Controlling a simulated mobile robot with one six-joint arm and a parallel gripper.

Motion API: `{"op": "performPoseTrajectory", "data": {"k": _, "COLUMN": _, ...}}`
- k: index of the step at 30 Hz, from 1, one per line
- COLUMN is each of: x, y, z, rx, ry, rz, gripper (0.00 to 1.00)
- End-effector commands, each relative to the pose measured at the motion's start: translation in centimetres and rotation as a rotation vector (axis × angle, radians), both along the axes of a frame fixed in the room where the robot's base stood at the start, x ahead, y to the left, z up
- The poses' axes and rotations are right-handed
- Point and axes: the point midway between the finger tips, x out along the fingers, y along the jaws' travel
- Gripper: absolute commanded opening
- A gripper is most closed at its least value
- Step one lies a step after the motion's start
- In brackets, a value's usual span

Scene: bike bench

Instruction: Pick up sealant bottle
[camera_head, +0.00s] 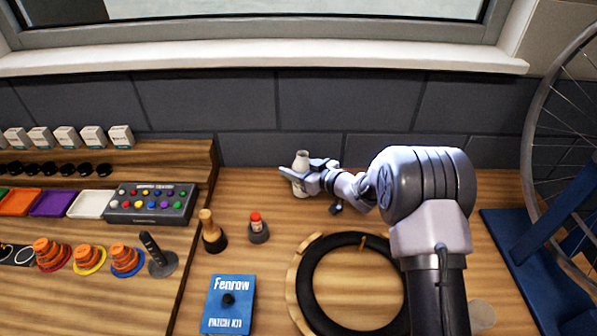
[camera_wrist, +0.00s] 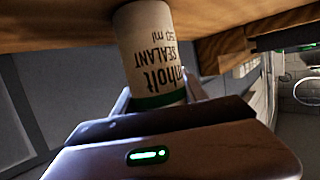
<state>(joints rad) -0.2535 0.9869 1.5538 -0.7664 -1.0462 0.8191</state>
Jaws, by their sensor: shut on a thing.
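The sealant bottle (camera_head: 301,160) is a pale bottle with a narrower neck, at the back of the bench near the tiled wall. In the wrist view the bottle (camera_wrist: 150,45) shows dark lettering with "SEALANT" and a green band near the jaws. My gripper (camera_head: 299,177) reaches it from the right and is shut around its body. In the wrist view the gripper (camera_wrist: 152,103) has a finger on each side of the bottle. The bottle looks close to the wooden bench top, and I cannot tell whether it touches it. Part of its body is hidden by the fingers.
A black tyre (camera_head: 312,290) lies on a wooden ring in front. A red-capped small bottle (camera_head: 257,228), a wooden-handled tool (camera_head: 210,232) and a blue patch kit box (camera_head: 228,305) stand left of it. A blue stand (camera_head: 540,240) with a wheel is at right.

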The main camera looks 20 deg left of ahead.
Motion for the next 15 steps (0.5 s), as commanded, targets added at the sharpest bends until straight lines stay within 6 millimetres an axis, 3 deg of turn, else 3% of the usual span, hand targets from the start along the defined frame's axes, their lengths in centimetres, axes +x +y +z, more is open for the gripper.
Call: {"op": "performPoseTrajectory", "data": {"k": 15, "x": 0.0, "y": 0.0, "z": 3.9, "rx": 0.000, "ry": -0.001, "rz": 0.000, "gripper": 0.01}}
